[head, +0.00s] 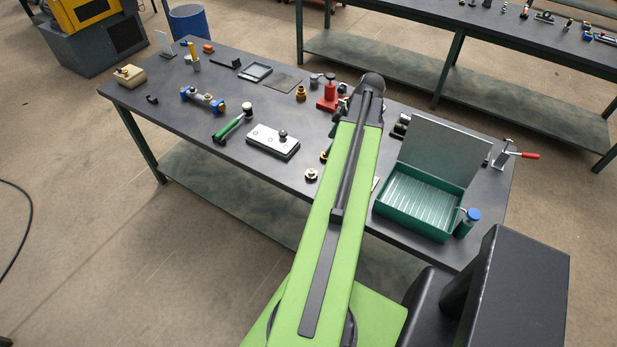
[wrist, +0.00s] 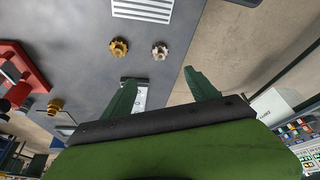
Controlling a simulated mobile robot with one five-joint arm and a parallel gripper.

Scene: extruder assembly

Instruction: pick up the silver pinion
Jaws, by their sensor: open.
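The silver pinion (wrist: 160,50) lies flat on the dark tabletop near its edge in the wrist view. In the head view it shows as a small pale toothed piece (head: 311,174) near the table's front edge, left of my arm. A brass-coloured pinion (wrist: 119,47) lies beside it, to the left in the wrist view. My gripper (wrist: 163,76) is open and empty. Its two green fingers are spread, and the silver pinion appears just beyond their tips, roughly between them. The height of the fingers above the table is unclear. In the head view my arm hides the gripper.
A white block (head: 266,141) with a knob and a green-handled hammer (head: 230,128) lie to the left. A red tool (head: 328,94) stands behind. A green box (head: 405,222) with its lid up is to the right, with a blue-capped bottle (head: 467,222) beside it.

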